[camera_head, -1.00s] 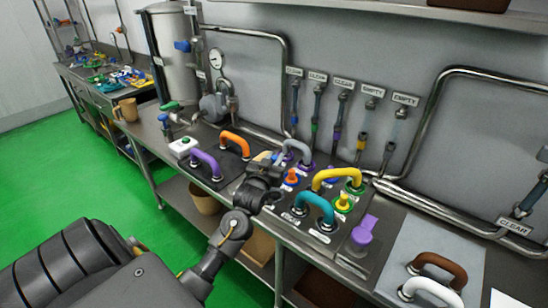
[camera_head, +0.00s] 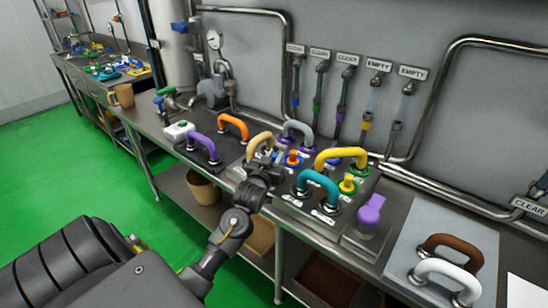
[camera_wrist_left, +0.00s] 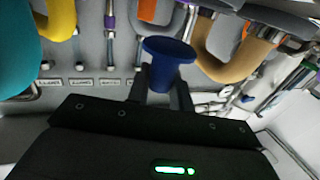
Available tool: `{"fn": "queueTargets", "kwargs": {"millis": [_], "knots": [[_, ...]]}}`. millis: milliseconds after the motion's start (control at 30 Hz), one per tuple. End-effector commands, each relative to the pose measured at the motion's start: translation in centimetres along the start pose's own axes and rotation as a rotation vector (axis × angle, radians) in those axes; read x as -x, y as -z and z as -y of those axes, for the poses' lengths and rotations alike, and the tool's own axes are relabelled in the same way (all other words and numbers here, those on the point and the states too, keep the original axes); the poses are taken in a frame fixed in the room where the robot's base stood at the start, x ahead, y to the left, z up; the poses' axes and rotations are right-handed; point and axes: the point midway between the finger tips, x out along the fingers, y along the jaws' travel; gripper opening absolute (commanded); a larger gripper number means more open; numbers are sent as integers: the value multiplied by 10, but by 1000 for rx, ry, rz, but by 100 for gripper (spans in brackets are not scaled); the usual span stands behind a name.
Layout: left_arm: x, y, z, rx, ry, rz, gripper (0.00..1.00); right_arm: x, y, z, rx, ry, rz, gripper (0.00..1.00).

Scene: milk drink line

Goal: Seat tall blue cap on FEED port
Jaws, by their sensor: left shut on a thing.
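My left gripper (camera_head: 266,160) is over the front of the bench, between the tan handle (camera_head: 262,141) and the orange cap (camera_head: 292,158). In the head view I cannot make out the cap clearly at the gripper. The port panel (camera_head: 288,196) carries ports with coloured rings and caps. Its labels are too small to read, so I cannot tell which is FEED. My right gripper is not in view.
Teal (camera_head: 318,184), yellow (camera_head: 342,154) and grey (camera_head: 297,130) arched handles stand around the ports. Pipes and hanging tubes line the back wall.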

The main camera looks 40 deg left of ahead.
Motion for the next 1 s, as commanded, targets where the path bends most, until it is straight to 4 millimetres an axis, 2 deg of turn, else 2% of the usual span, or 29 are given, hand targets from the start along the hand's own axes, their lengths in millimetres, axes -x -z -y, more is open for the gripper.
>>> {"fn": "queueTargets", "kwargs": {"millis": [33,167,400,767,800,1000], "knots": [[0,-11,0,0,0,-1,0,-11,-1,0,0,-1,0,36],[0,-24,0,0,0,-1,0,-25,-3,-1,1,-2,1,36],[0,-41,0,0,0,0,0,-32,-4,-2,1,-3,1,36],[0,-44,0,0,0,0,0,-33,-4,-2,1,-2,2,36],[0,-44,0,0,0,0,23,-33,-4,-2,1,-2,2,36],[0,-44,0,0,0,0,47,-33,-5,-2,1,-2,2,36]]}}
